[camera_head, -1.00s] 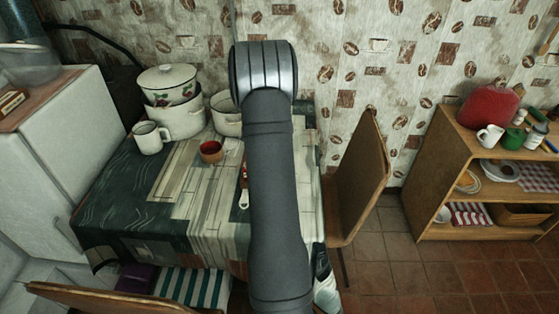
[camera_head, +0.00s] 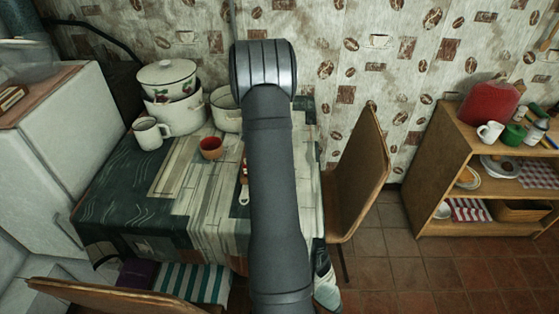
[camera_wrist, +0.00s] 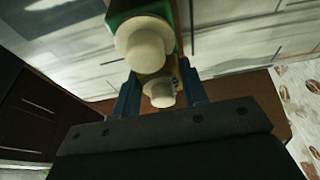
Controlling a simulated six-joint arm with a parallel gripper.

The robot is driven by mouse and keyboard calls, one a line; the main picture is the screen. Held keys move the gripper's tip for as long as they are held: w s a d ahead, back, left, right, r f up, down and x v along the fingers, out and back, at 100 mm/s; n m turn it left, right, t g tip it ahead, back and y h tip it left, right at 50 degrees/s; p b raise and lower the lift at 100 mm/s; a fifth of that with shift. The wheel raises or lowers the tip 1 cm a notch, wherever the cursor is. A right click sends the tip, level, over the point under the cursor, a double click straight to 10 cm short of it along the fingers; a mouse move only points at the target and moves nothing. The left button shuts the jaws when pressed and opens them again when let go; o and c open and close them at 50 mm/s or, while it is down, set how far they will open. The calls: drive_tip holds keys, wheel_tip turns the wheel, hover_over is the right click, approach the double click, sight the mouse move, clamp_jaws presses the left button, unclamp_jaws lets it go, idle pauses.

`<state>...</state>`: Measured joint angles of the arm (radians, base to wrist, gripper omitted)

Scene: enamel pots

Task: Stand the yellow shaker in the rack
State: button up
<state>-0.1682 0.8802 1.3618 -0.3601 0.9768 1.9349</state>
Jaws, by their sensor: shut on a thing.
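In the wrist view my gripper (camera_wrist: 159,84) has its two blue fingers on either side of the yellow shaker (camera_wrist: 161,95) and is shut on it. The shaker's pale cap faces the camera, and only a little of its yellow body shows. A green thing with a larger pale round cap (camera_wrist: 145,46) is just beyond it, overlapping it in the picture. I cannot tell whether they touch. A narrow brown strip (camera_wrist: 183,14) shows beside the green thing; I cannot tell whether it is the rack. In the head view my arm hides the gripper and the shaker.
The table (camera_head: 130,205) bears stacked white pots (camera_head: 175,116), a white mug (camera_head: 150,135) and a small red-brown cup (camera_head: 211,149). A chair (camera_head: 357,180) stands at the table's right. A wooden shelf (camera_head: 428,170) with kitchenware is farther right. The table's front left is clear.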

drive_tip(key=o, duration=1)
drive_tip(key=shift+c, duration=0.2)
drive_tip(key=v, duration=1.7)
drive_tip(key=shift+r, duration=0.2)
drive_tip(key=shift+f, duration=0.1)
drive_tip(key=x, duration=1.7)
drive_tip(key=shift+f, duration=0.15)
drive_tip(key=shift+r, duration=0.25)
